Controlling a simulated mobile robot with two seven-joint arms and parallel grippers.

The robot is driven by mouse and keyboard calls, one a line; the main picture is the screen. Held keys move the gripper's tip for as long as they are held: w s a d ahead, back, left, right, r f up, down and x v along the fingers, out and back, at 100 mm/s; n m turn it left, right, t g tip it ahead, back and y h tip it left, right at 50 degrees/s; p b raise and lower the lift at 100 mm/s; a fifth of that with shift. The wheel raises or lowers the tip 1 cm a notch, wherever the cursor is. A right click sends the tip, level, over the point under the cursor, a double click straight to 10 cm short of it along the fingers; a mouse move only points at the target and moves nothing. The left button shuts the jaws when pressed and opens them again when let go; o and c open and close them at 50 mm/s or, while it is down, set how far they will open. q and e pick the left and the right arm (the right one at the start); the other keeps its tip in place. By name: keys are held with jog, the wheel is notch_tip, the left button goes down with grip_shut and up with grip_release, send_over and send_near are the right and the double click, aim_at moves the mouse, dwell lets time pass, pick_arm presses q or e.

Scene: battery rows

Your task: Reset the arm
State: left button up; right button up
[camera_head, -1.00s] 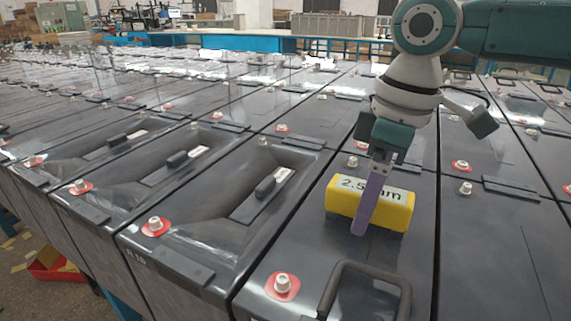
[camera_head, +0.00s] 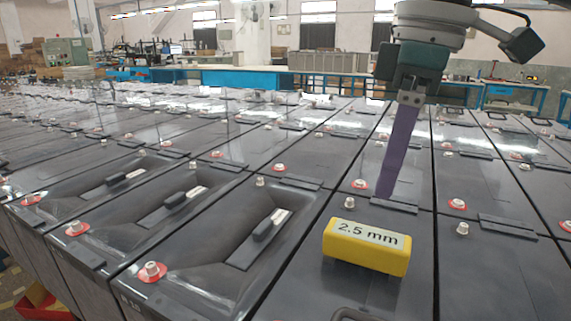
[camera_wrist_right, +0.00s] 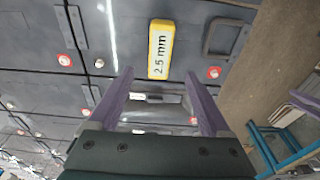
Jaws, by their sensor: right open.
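My right gripper (camera_head: 386,192) hangs above the battery tops at the right, its purple fingers pointing down, seen edge-on in the head view. In the right wrist view the two purple fingers (camera_wrist_right: 159,75) stand wide apart with nothing between their tips. The yellow block (camera_head: 366,246), labelled "2.5 mm", lies on a dark battery top below and in front of the gripper. It also shows in the right wrist view (camera_wrist_right: 160,49), beyond the fingertips and apart from them. My left gripper is in neither view.
Blue workbenches (camera_head: 240,79) stand at the back. The space above the batteries is open.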

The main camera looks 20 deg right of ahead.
dwell(0.3)
jog(key=s+a+f+p, duration=0.1)
jog(key=s+a+f, duration=0.1)
jog(key=a+f, duration=0.1)
jog(key=s+a+f+y+p, duration=0.1)
jog(key=s+a+f, duration=0.2)
jog(key=a, duration=0.2)
jog(key=s+a+f+t+y+p, duration=0.1)
jog(key=s+a+f+p, duration=0.1)
jog(key=a, duration=0.3)
jog(key=shift+s+a+f+n, duration=0.1)
jog(key=shift+s+f+n, duration=0.25)
jog(key=shift+s, duration=0.25)
jog(key=s+d+m+t+h+p, duration=0.25)
jog(key=s+d+m, duration=0.4)
jog(key=s, duration=0.55)
notch_tip(320, 180, up, 38)
jog(key=p, duration=3.8)
jog(key=shift+w+a+g, duration=0.2)
jog(key=shift+a+g, duration=0.05)
jog(key=shift+g, duration=0.2)
jog(key=shift+f, duration=0.15)
